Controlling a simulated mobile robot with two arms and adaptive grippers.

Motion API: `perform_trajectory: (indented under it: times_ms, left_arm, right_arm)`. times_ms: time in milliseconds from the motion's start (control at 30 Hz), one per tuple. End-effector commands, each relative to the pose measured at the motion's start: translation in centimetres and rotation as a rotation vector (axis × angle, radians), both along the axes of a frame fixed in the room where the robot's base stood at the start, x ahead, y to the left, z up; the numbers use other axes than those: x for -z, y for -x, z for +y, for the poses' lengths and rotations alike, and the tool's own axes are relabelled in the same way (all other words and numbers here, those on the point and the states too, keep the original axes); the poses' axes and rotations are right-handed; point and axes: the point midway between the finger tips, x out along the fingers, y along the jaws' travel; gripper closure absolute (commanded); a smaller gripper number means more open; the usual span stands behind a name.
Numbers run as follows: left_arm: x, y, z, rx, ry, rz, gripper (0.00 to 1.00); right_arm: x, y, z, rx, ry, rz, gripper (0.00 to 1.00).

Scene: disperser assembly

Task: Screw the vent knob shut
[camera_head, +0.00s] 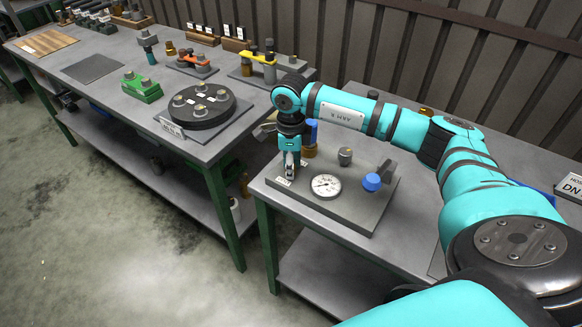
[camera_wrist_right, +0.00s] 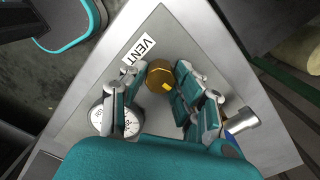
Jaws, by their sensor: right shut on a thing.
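The vent knob (camera_wrist_right: 160,75) is a brass hexagonal piece beside the white "VENT" label (camera_wrist_right: 138,49) in the right wrist view. My right gripper (camera_wrist_right: 158,84) is shut on it, one finger on each side. In the head view my right gripper (camera_head: 291,172) points down at the left part of the grey panel (camera_head: 345,219), and its fingers hide the knob there. How far the knob is screwed in cannot be told. My left gripper is in neither view.
A round dial gauge (camera_head: 326,186) sits close to my right gripper. A blue knob (camera_head: 371,182), a grey cylindrical fitting (camera_head: 345,156) and a blue-handled brass part (camera_head: 311,132) also stand on the panel. A second workbench (camera_head: 95,75) with several fixtures is at the left.

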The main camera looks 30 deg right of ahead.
Motion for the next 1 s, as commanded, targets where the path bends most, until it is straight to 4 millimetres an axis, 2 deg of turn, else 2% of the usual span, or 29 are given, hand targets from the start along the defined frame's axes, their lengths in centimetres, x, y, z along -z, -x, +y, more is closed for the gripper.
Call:
perform_trajectory:
  times_ms: [500, 700, 1000]
  left_arm:
    - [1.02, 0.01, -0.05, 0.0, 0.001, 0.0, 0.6]
    - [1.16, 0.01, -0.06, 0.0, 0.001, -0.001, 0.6]
    - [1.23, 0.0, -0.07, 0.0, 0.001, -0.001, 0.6]
  right_arm:
    - [-0.16, -0.12, -0.04, 0.443, 0.0, -0.005, 1.0]
    - [-0.21, -0.15, -0.04, 0.551, -0.001, -0.006, 1.0]
    - [-0.26, -0.17, -0.05, 0.623, -0.001, -0.006, 1.0]
